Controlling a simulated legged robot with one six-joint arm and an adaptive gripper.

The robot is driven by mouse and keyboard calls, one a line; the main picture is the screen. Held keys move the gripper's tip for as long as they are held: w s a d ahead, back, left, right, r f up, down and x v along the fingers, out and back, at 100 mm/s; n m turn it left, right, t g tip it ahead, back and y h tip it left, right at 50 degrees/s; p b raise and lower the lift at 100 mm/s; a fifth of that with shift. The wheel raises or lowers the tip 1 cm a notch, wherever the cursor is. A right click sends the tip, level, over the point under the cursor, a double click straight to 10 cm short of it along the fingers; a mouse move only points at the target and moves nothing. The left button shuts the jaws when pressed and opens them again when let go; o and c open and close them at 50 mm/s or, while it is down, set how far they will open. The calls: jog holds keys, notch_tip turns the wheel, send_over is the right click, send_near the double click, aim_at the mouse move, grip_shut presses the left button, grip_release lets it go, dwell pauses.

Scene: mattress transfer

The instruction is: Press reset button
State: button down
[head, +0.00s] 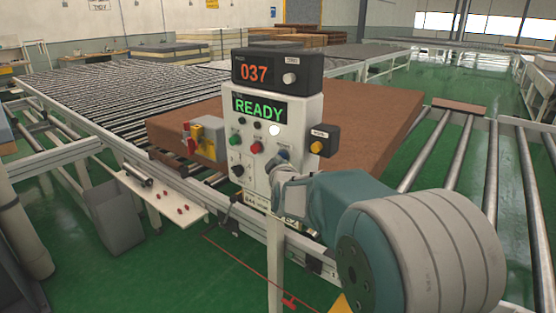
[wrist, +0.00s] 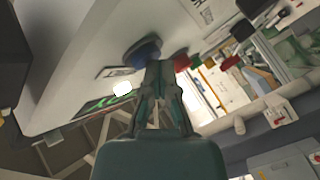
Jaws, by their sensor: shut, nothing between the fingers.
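The white control panel (head: 262,140) stands upright with a green READY display (head: 259,108). It carries a green button (head: 235,139), a red button (head: 256,147), a white lit button (head: 274,130) and a blue button (head: 283,155). I cannot read which one is labelled reset. My gripper (head: 281,166) is at the panel's lower right, close to the blue button. In the wrist view my gripper (wrist: 160,66) is shut and empty, its tips beside the blue button (wrist: 143,53) and near the red one (wrist: 181,60). I cannot tell whether the tips touch the blue button.
A black box (head: 277,68) showing 037 sits on top of the panel. A yellow-button box (head: 320,141) is at its right and a yellow switch box (head: 208,138) at its left. A brown mattress (head: 378,125) lies on the roller conveyor (head: 95,88) behind.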

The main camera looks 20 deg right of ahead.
jog(key=shift+s, duration=0.1)
jog(key=shift+s+a, duration=0.7)
jog(key=shift+a, duration=0.25)
jog(key=s+a, duration=0.1)
jog(key=a, duration=0.1)
jog(key=s+a, duration=0.2)
dwell(0.5)
dwell(0.4)
